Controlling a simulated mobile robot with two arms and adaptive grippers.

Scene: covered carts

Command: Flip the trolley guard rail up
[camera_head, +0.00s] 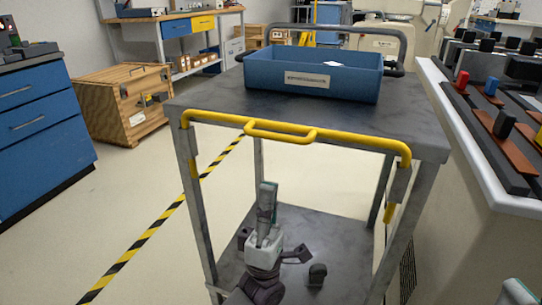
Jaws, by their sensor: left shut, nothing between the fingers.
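The trolley (215,100) has a dark grey top and grey metal legs. Its yellow guard rail (350,141) runs along the near edge, about level with the top, with a small yellow handle loop (283,135) at its middle. The rail's ends bend down at both front legs. My left gripper (268,188) points upward below the handle loop, in front of the open space above the lower shelf. It is shut and empty, apart from the rail. Only a small piece of what looks like my right arm shows at the bottom right corner; its gripper is out of view.
A blue bin (350,84) stands on the trolley top, before a dark push handle (340,27). The lower shelf (340,240) is behind my left gripper. A pale workbench (480,150) stands close on the right. Free floor lies left, towards a wooden crate (110,115) and blue drawers (40,130).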

